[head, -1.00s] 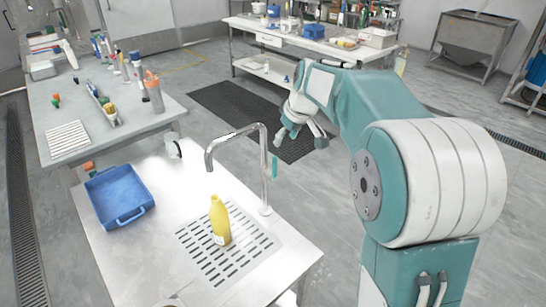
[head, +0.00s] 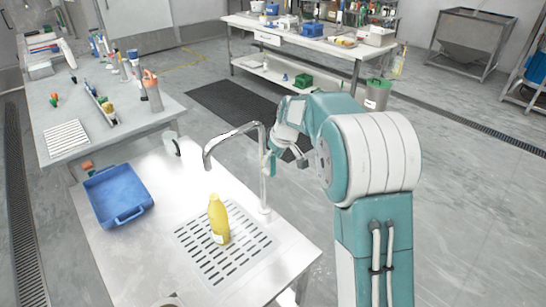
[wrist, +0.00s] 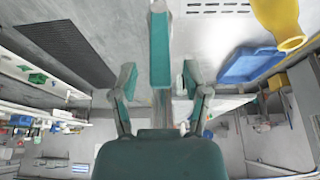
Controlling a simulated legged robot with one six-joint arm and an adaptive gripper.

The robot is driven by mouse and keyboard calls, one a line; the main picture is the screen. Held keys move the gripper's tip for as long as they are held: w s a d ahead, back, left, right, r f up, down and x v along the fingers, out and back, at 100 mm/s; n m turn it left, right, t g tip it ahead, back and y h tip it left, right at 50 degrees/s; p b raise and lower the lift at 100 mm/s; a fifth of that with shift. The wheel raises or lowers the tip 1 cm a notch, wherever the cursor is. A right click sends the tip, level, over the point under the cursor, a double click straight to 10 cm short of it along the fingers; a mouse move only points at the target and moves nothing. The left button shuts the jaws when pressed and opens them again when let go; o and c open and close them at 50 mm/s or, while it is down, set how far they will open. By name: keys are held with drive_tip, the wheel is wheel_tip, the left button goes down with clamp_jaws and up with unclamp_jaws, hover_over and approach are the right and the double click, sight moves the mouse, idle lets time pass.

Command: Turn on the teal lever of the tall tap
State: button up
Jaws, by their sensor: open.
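The tall chrome tap (head: 263,180) rises from the back right of the sink table, with its spout arching left. Its teal lever (wrist: 160,52) is a flat slab in the upper middle of the wrist view, lying along the tap's column. In the head view the lever is hard to tell apart from my gripper (head: 288,158), which is right beside the column. In the wrist view my gripper (wrist: 160,72) is open, one finger on each side of the lever's end. I cannot tell whether either finger touches it.
A yellow bottle (head: 218,219) stands on the drain grate (head: 248,246), left of the tap. A blue tray (head: 118,194) lies farther left. A mug (head: 171,142) stands at the table's back. Open floor lies right of the table.

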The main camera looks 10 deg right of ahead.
drive_tip(key=shift+f, duration=0.1)
clamp_jaws()
drive_tip(key=shift+a, duration=0.1)
drive_tip(key=shift+s+a+f+n+t+h, duration=0.15)
drive_tip(key=shift+s+a+t+h, duration=0.15)
drive_tip(key=shift+a+t+h, duration=0.25)
drive_tip(key=shift+s+a+f+n+t+h, duration=0.15)
drive_tip(key=shift+s+a+t+h, duration=0.15)
drive_tip(key=shift+h, duration=0.35)
drive_tip(key=shift+r, duration=0.1)
unclamp_jaws()
